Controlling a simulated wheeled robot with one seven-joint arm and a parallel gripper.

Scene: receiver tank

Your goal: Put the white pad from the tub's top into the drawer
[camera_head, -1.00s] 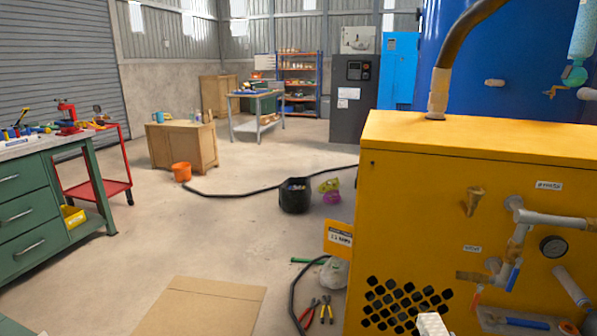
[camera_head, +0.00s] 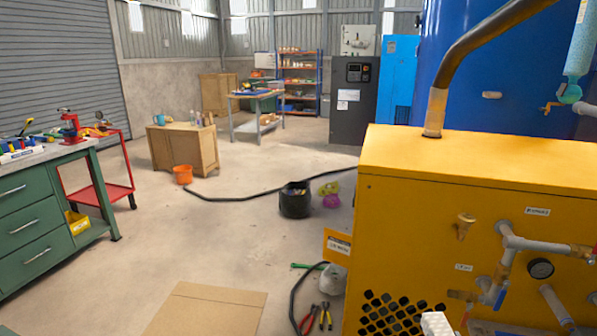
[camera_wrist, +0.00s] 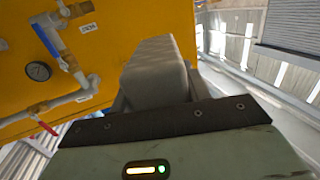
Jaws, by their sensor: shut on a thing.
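My gripper (camera_wrist: 155,100) is shut on a pale grey-white pad (camera_wrist: 157,72), which sticks out ahead of the jaws in the wrist view. The fingers are mostly hidden by the pad and the wrist. A white ribbed piece (camera_head: 436,324) shows at the bottom edge of the head view; I cannot tell whether it is the pad or a finger. The green workbench (camera_head: 92,190) at the left has several drawers (camera_head: 38,222) with bar handles, and they look shut. A black tub (camera_head: 295,203) with things in it stands on the floor mid-view, well away from the workbench.
A large yellow cabinet (camera_head: 470,165) with pipes and a gauge (camera_head: 540,268) fills the right, close to my gripper. A black hose (camera_head: 245,199), pliers (camera_head: 316,318) and a cardboard sheet (camera_head: 205,310) lie on the floor. The floor between cabinet and workbench is mostly open.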

